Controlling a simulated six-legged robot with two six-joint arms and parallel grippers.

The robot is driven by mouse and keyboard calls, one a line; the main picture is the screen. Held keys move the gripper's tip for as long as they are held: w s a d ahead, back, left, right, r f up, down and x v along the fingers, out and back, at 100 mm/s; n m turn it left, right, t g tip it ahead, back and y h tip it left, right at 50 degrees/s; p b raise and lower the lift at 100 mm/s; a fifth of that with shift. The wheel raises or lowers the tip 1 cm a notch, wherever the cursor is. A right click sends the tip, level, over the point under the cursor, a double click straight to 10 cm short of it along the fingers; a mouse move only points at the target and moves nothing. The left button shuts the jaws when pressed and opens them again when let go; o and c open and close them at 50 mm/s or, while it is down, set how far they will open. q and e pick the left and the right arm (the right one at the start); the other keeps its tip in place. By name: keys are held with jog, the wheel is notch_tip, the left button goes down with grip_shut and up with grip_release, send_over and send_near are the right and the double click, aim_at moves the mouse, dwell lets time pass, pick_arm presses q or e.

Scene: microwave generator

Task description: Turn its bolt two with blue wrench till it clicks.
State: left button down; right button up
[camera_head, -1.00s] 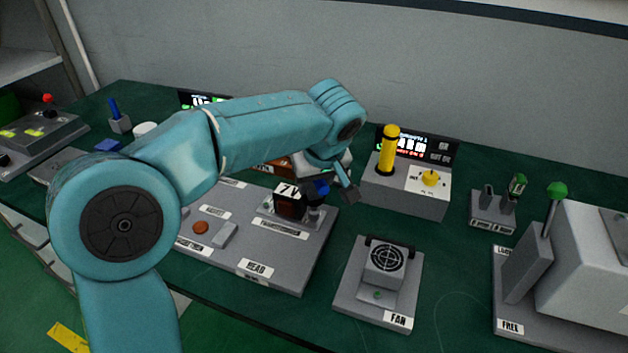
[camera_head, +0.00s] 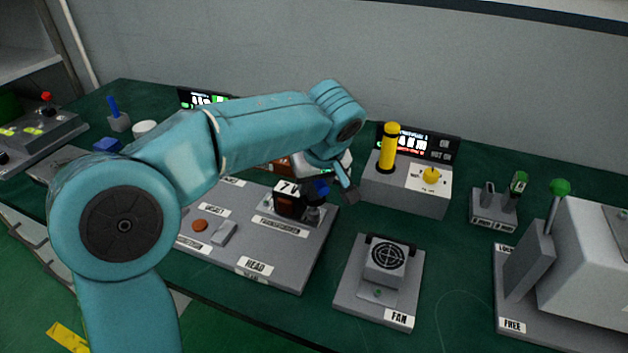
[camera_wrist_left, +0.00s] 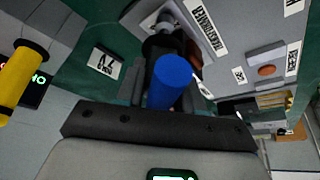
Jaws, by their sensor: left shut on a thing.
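The blue wrench's round blue end (camera_wrist_left: 170,82) stands between the jaws of my left gripper (camera_wrist_left: 160,95) in the left wrist view. The gripper is shut on it. In the head view the blue end (camera_head: 319,187) shows beside the dark transformer block (camera_head: 289,202), with my left gripper (camera_head: 333,194) over it. A grey round part (camera_wrist_left: 160,20) shows just beyond the wrench in the wrist view. Bolt two cannot be made out; the wrench and gripper cover that spot. My right gripper is not in view.
The grey head plate (camera_head: 285,267) lies below the arm. A fan unit (camera_head: 385,262) is to its right. A grey box with a yellow post (camera_head: 388,150) stands behind. A lever unit with a green knob (camera_head: 560,187) is at far right.

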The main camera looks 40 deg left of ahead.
pick_arm(q)
jog(key=shift+f+m+t+h, duration=0.1)
jog(key=shift+m+t+h, duration=0.2)
jog(key=shift+m, duration=0.7)
jog(key=shift+m+h, duration=0.3)
jog(key=shift+m, duration=0.8)
jog(key=shift+t, duration=0.3)
